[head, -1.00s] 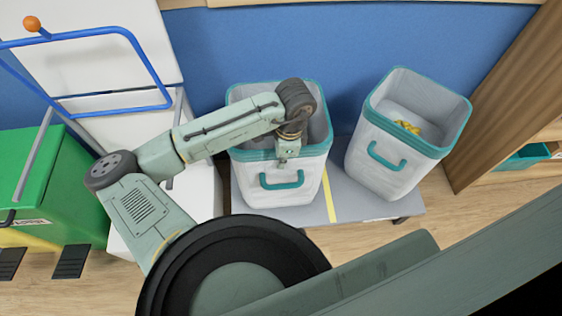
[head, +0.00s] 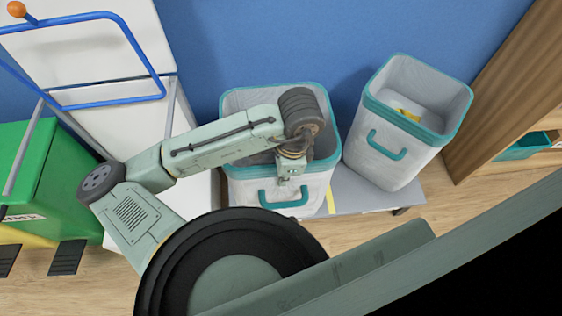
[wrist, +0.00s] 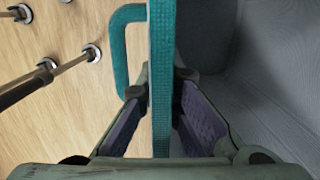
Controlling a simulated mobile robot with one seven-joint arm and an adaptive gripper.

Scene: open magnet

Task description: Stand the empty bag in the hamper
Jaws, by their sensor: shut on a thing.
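A pale grey-white bag with a teal rim and teal front handle (head: 284,204) is at the middle in the head view. No contents show in the part of its inside I can see. My gripper (head: 291,172) points down at its front rim. In the wrist view my gripper (wrist: 160,120) has one finger on each side of the teal rim band (wrist: 162,60) and is shut on it. The bag's grey inside is on the right, its handle on the left. I cannot tell for sure which thing is the hamper.
A similar container (head: 393,160) with something yellow inside stands on the right of the grey bench (head: 365,193). A wooden cabinet (head: 500,90) is at the right. A blue tube frame (head: 112,98), white furniture and a green bin (head: 60,180) with black pedals are at the left.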

